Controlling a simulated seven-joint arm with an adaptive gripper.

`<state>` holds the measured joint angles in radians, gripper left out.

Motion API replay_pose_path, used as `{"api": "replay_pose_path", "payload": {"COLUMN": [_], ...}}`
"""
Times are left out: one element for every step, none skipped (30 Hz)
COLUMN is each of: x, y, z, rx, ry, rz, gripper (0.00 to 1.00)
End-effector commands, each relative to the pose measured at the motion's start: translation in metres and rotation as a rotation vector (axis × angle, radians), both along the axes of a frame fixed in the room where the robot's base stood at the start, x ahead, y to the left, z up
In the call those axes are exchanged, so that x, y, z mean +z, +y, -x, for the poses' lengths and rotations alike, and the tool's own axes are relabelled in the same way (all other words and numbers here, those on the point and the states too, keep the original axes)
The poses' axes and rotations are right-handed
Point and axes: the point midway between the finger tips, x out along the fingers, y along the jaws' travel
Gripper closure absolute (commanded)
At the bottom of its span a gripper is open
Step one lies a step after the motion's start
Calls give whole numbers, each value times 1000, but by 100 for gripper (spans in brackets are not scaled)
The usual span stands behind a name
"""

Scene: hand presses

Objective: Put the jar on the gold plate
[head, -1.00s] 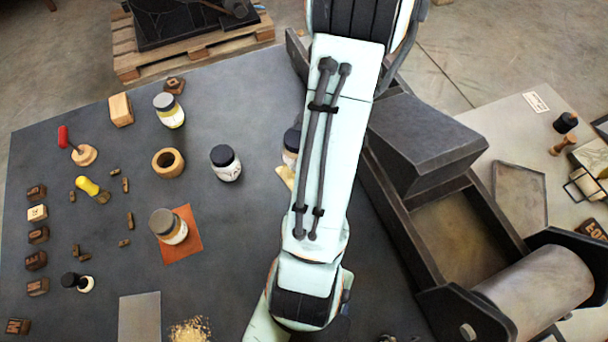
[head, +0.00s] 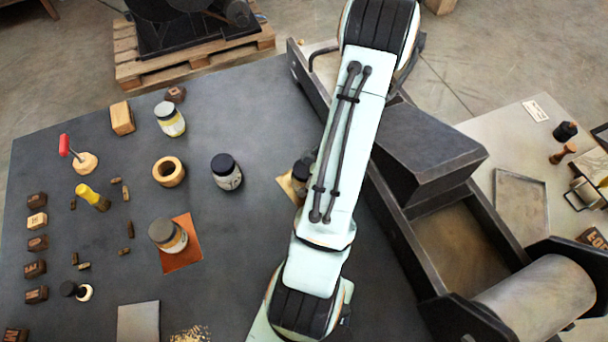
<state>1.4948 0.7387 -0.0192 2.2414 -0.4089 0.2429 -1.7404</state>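A gold plate (head: 285,186) lies on the dark table just left of my arm, partly hidden by it. A dark-lidded jar (head: 299,174) shows at the arm's left edge and overlaps the plate in the picture. My arm hides part of this jar, and I cannot tell whether it rests on the plate or is held above it. My gripper is hidden by the arm, so its fingers do not show. Other jars stand upright: a dark-lidded one (head: 227,172) left of the plate, a grey-lidded one (head: 169,237) on a copper plate (head: 182,262), and a yellowish one (head: 170,119) farther back.
A wooden ring (head: 168,172), a wooden block (head: 122,118), a red-handled tool (head: 82,161) and several small type blocks occupy the table's left. A grey plate (head: 138,321) lies at the front. A large press (head: 415,155) with a roller (head: 535,300) stands right of my arm.

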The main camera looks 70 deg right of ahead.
Motion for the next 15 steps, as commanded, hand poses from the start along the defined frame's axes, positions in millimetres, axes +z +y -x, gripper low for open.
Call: {"api": "replay_pose_path", "payload": {"x": [0, 0, 0, 0, 0, 0, 0, 0, 0, 0, 0, 1, 2, 4, 7], "y": [0, 0, 0, 0, 0, 0, 0, 0, 0, 0, 0, 0, 0, 0, -1], "z": [0, 0, 0, 0, 0, 0, 0, 0, 0, 0, 0, 0, 0, 0, 2], "rx": [0, 0, 0, 0, 0, 0, 0, 0, 0, 0, 0, 0, 0, 0, 0], "ry": [0, 0, 0, 0, 0, 0, 0, 0, 0, 0, 0, 0, 0, 0, 1], "rz": [0, 0, 0, 0, 0, 0, 0, 0, 0, 0, 0, 0, 0, 1, 1], "gripper": [18, 9, 8, 8, 8, 8, 8, 8, 8, 8, 8, 8, 8, 8, 8]}}
